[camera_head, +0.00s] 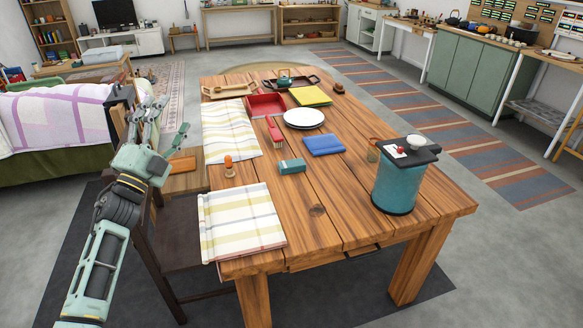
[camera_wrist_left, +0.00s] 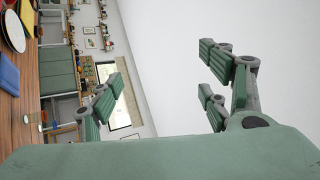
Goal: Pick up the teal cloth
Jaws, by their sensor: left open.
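No cloth in view is plainly teal. A folded blue cloth (camera_head: 323,145) lies flat near the middle of the wooden table, and its edge shows at the left of the left wrist view (camera_wrist_left: 8,75). A small teal block-like thing (camera_head: 292,166) with a pale side lies just to its left; I cannot tell if it is fabric. My left gripper (camera_head: 160,115) is open and empty, raised beyond the table's left edge, well apart from both. Its spread fingers (camera_wrist_left: 160,75) show in the left wrist view with nothing between them. My right gripper is out of view.
On the wooden table (camera_head: 325,225) are striped cloths (camera_head: 240,222), a white plate (camera_head: 304,118), a yellow folded cloth (camera_head: 310,95), a red tray (camera_head: 267,104) and a teal canister (camera_head: 396,190). A dark chair (camera_head: 168,238) stands at the left edge. The table's front middle is clear.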

